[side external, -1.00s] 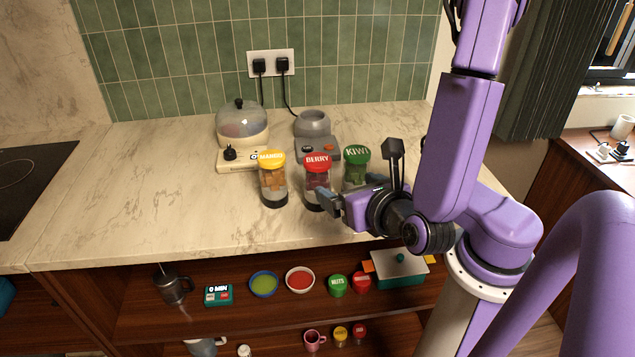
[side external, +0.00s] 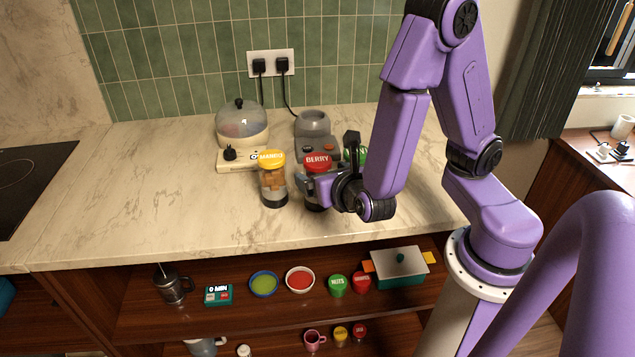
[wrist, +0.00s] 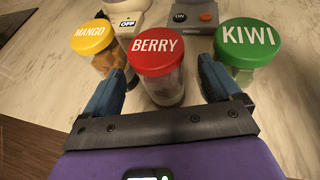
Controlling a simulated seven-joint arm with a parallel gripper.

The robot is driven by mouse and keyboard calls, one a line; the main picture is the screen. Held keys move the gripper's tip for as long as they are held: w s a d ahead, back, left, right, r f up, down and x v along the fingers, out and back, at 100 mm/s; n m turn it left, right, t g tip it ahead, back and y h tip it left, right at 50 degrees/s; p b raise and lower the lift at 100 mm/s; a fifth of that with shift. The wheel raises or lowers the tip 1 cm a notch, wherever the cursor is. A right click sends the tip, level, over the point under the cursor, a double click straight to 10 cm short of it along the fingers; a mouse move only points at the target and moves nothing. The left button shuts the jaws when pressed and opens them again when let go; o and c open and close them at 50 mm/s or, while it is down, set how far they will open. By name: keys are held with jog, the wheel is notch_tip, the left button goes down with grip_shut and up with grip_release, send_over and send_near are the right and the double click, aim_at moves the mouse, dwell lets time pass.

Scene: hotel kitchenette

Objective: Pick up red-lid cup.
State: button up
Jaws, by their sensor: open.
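The red-lid cup (side external: 317,163), marked BERRY, stands upright on the counter between the yellow-lid cup and the green-lid cup. In the wrist view the red-lid cup (wrist: 158,62) is centred, with one blue finger on each side of its body. My gripper (wrist: 160,92) is open around the cup. In the side view my gripper (side external: 308,187) is at the cup and hides part of its lower body. I cannot tell whether either finger touches it.
The yellow-lid MANGO cup (side external: 272,178) stands close on the left; the green-lid KIWI cup (wrist: 247,48) stands close on the right, near one finger. A domed cooker (side external: 242,128) and a grey appliance (side external: 313,125) are behind.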

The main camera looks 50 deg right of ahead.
jog(key=shift+x, duration=1.9)
jog(key=shift+s+f, duration=0.1)
jog(key=shift+f, duration=0.05)
jog(key=shift+a, duration=0.1)
jog(key=c, duration=1.3)
